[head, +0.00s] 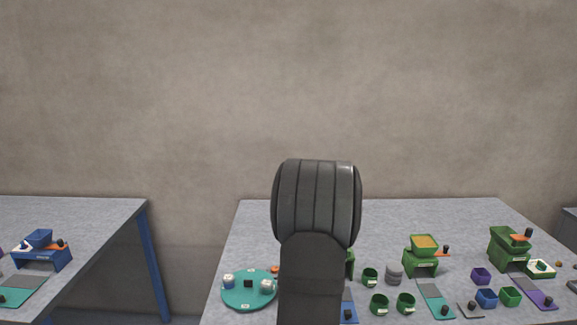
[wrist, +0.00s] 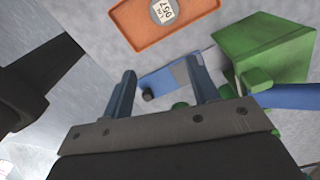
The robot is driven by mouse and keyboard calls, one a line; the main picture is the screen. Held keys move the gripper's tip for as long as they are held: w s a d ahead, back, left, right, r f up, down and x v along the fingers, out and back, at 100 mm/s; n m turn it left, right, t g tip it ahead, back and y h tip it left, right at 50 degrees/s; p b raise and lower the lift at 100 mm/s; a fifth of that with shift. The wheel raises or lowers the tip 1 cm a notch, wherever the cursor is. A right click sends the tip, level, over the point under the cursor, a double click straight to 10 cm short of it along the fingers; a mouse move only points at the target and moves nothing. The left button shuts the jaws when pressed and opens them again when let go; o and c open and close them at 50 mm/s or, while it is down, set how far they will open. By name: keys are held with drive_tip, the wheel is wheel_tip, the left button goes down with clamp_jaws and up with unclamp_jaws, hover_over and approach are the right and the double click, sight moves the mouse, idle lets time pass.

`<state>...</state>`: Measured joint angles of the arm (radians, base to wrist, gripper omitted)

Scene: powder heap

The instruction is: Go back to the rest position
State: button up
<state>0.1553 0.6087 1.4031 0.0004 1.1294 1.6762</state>
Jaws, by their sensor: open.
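My gripper (wrist: 162,90) shows in the wrist view with its two blue-grey fingers apart and nothing between them. Beyond the fingers, a blue mat (wrist: 160,82) with a small black knob (wrist: 149,95) lies on the grey table. A green stand (wrist: 265,52) is right of the fingers, apart from them. In the head view my own dark arm rises in the middle and hides the gripper and part of the table behind it.
An orange tray (wrist: 135,22) with a round label lies on the table. In the head view a teal turntable (head: 236,299) is left of my arm. Green cups (head: 379,304), a green stand with a yellowish-filled hopper (head: 424,243) and another green stand (head: 505,247) are to the right. A second table (head: 85,215) stands left.

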drive_tip(key=s+d+r, duration=0.4)
drive_tip(key=d, duration=0.1)
drive_tip(key=s+a+r+m, duration=0.1)
drive_tip(key=s+a+m, duration=0.1)
drive_tip(key=a, duration=1.4)
drive_tip(key=w+a+f, duration=0.1)
drive_tip(key=a+f, duration=0.1)
drive_tip(key=a, duration=0.1)
drive_tip(key=w+a+f, duration=0.1)
drive_tip(key=a+f, duration=0.1)
drive_tip(key=a, duration=0.2)
drive_tip(key=w+a+f, duration=0.1)
drive_tip(key=a+f, duration=0.1)
drive_tip(key=a, duration=0.2)
drive_tip(key=shift+w+f, duration=0.25)
drive_tip(key=shift+f, duration=0.1)
drive_tip(key=shift+w+a+f, duration=0.1)
drive_tip(key=shift+a+f, duration=0.2)
drive_tip(key=shift+f, duration=0.25)
